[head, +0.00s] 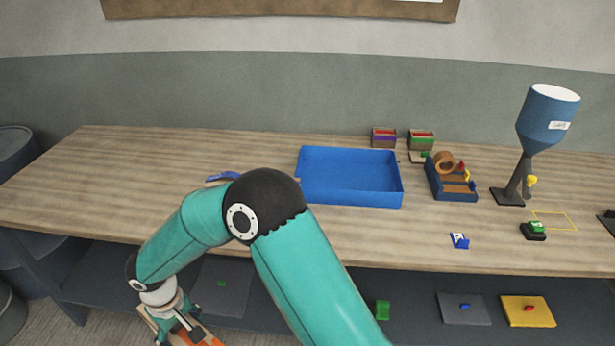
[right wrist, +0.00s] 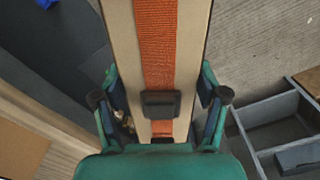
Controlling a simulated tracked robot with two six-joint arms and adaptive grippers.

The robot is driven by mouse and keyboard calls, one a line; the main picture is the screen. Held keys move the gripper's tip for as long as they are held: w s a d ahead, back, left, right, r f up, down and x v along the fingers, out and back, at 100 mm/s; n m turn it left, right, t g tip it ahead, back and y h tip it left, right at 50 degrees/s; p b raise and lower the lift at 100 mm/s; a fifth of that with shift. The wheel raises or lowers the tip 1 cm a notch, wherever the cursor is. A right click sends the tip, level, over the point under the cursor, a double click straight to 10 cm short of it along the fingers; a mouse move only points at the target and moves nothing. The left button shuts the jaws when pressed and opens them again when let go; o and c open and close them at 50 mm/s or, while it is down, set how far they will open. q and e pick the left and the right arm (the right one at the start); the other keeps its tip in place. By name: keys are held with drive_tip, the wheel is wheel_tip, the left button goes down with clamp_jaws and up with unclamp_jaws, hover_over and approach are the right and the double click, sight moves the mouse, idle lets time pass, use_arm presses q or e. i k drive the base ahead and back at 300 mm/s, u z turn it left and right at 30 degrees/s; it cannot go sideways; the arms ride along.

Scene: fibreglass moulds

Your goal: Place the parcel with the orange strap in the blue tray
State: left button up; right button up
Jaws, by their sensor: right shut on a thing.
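The parcel is a long cream box with an orange strap and a dark buckle. It fills the middle of the right wrist view (right wrist: 190,60), and a part of it shows at the bottom left of the head view (head: 208,339). My right gripper (head: 178,332) is shut on the parcel, with a finger on each side in the right wrist view (right wrist: 162,100). The parcel is in front of the bench, below its top. The blue tray (head: 350,184) stands empty on the bench, up and right of the gripper. My left gripper is not in view.
My right arm crosses in front of the wooden bench (head: 100,190) and hides part of its edge. A blue object (head: 222,177) lies left of the tray. Small boxes, a blue rack (head: 452,195) and a blue funnel (head: 548,115) stand right of it. A grey divided box (right wrist: 285,130) is below right.

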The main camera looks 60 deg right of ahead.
sight(355, 186)
drive_tip(key=k, duration=1.9)
drive_tip(key=z, duration=0.6)
drive_tip(key=i, duration=1)
drive_tip(key=z, duration=0.05)
